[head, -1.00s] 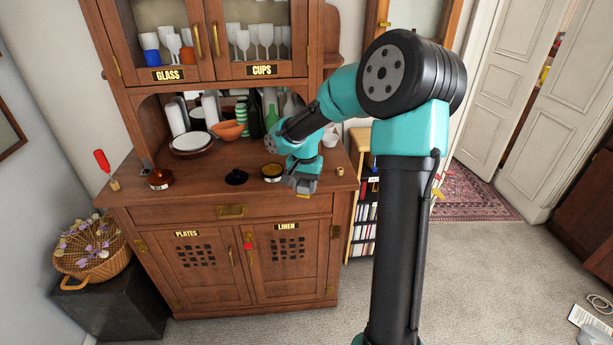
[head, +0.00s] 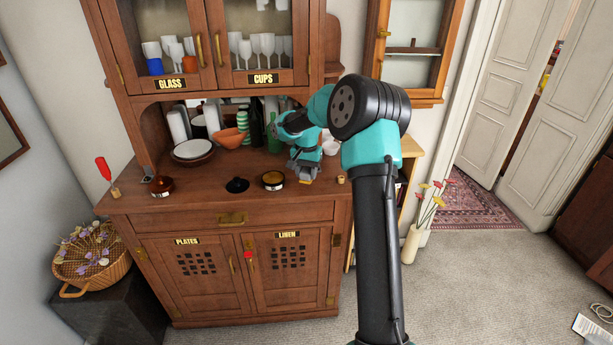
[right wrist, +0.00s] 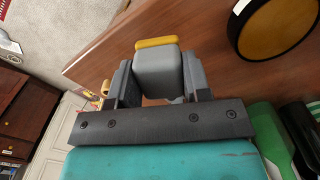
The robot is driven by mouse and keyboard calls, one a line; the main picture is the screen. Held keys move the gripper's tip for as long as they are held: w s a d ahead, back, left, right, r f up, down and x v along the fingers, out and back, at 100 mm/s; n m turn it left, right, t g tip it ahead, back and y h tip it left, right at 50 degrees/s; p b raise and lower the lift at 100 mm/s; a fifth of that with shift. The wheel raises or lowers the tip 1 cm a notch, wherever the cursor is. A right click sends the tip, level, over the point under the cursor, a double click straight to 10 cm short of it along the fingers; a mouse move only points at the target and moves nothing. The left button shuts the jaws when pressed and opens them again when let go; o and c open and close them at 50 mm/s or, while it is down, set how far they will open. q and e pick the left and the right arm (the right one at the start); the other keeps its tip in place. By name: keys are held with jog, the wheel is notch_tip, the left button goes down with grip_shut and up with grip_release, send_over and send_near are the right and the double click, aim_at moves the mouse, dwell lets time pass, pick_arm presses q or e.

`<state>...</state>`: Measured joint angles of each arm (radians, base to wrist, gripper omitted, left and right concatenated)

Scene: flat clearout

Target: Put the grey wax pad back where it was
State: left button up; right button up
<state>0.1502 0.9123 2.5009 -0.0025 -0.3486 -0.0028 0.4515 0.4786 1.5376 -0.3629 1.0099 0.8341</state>
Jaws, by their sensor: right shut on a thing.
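The grey wax pad (right wrist: 158,72), a grey block with a yellow layer along one edge, is between the fingers of my right gripper (right wrist: 160,85), which is shut on it. In the head view my right gripper (head: 305,170) is over the right part of the sideboard top, with the yellow edge showing under it. I cannot tell whether the pad touches the wood. A round dark tin with amber contents (head: 272,180) stands just left of the gripper; it also shows in the right wrist view (right wrist: 277,25). My left gripper is out of view.
A black lid (head: 237,185) and a brown dish (head: 161,186) stand left of the tin. Plates (head: 193,149), an orange bowl (head: 229,138) and bottles fill the back. A small cork-coloured piece (head: 341,180) is near the right edge. The front strip of the top is clear.

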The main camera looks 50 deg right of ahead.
aim_at(306, 175)
jog(key=shift+w+d+f, duration=0.15)
jog(key=shift+w+d, duration=0.75)
jog(key=shift+d, duration=0.1)
jog(key=shift+w+d, duration=0.15)
jog(key=shift+d, duration=0.05)
jog(key=shift+f, duration=1.75)
jog(key=shift+f, duration=0.1)
jog(key=o, duration=0.8)
jog(key=shift+o, duration=0.2)
notch_tip(306, 175, up, 12)
